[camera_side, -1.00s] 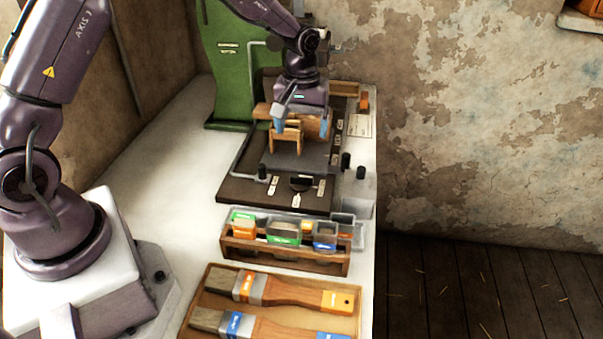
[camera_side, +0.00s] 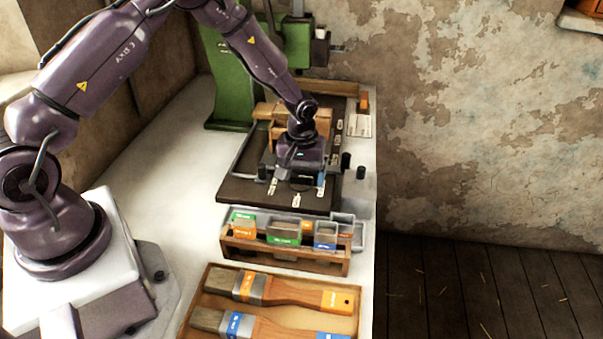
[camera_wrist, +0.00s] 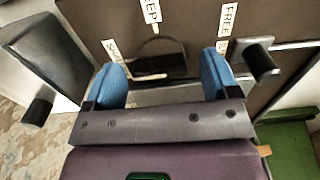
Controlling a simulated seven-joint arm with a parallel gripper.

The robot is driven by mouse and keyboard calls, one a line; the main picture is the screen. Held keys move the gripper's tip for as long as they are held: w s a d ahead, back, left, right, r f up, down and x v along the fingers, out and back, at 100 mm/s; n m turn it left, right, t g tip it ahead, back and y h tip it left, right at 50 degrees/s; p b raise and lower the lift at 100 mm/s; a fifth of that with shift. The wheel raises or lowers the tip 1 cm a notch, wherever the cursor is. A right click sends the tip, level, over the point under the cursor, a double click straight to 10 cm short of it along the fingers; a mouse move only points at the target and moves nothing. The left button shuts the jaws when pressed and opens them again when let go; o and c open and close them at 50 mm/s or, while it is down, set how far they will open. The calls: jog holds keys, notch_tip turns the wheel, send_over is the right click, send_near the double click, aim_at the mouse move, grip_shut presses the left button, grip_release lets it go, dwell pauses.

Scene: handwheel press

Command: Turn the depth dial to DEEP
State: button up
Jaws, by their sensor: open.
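The depth dial is a low black knob (camera_wrist: 160,57) on the dark base plate (camera_side: 240,190). Around it in the wrist view are white labels: one ending in "EEP" (camera_wrist: 150,10), one reading FREE (camera_wrist: 228,20) and a partly hidden one starting with "S" (camera_wrist: 112,50). My gripper (camera_wrist: 163,78) is open, with a blue fingertip on each side of the knob in the picture. Whether the fingers touch it I cannot tell. In the side view my gripper (camera_side: 299,181) is low over the dial, mostly hiding it. Which label the dial points at is unclear.
Black-topped posts stand close by, one right of the gripper in the wrist view (camera_wrist: 262,62). A grey block (camera_wrist: 48,50) is at left there. A wooden rack of small boxes (camera_side: 285,256) and a brush tray (camera_side: 208,290) lie in front; the green press (camera_side: 230,95) stands behind.

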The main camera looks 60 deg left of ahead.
jog(key=c, duration=0.9)
jog(key=shift+m, duration=0.3)
jog(key=m, duration=0.9)
jog(key=shift+s, duration=0.1)
jog(key=m, duration=0.4)
jog(key=shift+m, duration=2.1)
